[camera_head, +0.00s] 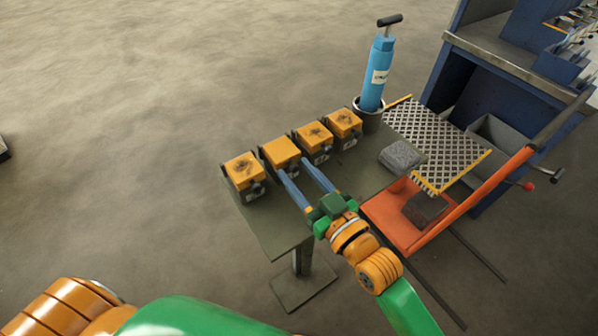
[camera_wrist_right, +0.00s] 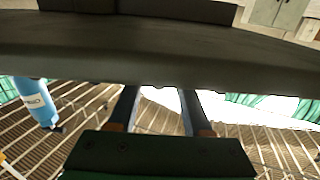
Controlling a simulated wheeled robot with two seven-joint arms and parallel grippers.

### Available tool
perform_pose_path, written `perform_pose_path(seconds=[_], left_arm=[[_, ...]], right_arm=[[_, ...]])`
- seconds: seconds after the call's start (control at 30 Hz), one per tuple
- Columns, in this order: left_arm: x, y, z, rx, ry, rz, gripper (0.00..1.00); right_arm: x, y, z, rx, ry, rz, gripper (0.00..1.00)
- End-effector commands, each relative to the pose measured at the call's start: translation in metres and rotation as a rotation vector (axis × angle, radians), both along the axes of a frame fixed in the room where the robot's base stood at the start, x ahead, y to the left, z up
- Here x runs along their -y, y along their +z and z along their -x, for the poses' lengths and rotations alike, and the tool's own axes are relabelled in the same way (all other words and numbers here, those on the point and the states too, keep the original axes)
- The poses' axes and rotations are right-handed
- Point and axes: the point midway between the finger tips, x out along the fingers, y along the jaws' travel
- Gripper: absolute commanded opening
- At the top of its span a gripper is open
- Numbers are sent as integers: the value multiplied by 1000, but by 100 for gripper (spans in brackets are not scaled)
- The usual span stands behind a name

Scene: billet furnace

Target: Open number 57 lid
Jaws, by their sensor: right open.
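Several small orange-lidded boxes stand in a row on a dark green table (camera_head: 290,236): the leftmost box (camera_head: 243,168), the second box (camera_head: 279,151), the third box (camera_head: 314,133) and the rightmost box (camera_head: 343,121). The lids look shut. Small labels show on the fronts, but I cannot read which is 57. My right gripper (camera_head: 292,167) is open, its two blue fingers pointing at the front of the second box; contact cannot be told. In the right wrist view the open fingers (camera_wrist_right: 159,92) reach a wide dark surface. My left gripper is out of view.
A blue pump-like cylinder (camera_head: 377,75) stands in a dark cup behind the row. A grey block (camera_head: 401,156) lies on the table's right. An orange cart (camera_head: 400,222), a patterned plate (camera_head: 437,140) and a blue workbench (camera_head: 470,90) stand right.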

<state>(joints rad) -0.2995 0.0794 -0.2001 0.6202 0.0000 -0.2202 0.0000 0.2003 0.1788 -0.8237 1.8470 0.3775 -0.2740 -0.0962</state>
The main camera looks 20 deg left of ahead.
Motion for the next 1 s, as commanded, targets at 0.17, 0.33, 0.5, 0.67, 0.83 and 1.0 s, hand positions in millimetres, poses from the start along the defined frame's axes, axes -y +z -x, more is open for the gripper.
perform_pose_path(seconds=[0.17, 0.33, 0.5, 0.67, 0.83, 1.0], left_arm=[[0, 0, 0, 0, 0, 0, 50], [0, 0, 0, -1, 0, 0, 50], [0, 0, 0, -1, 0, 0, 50], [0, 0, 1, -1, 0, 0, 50], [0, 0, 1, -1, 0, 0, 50], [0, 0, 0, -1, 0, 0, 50]], right_arm=[[0, 0, 0, 0, 0, 0, 6], [0, 0, 0, -1, 0, 1, 0], [0, 0, 0, -1, 0, 1, 0], [0, 0, 0, -1, 0, 1, 0], [0, 0, 0, -1, 0, 1, 0], [0, -1, 0, -1, 0, 2, 0]])
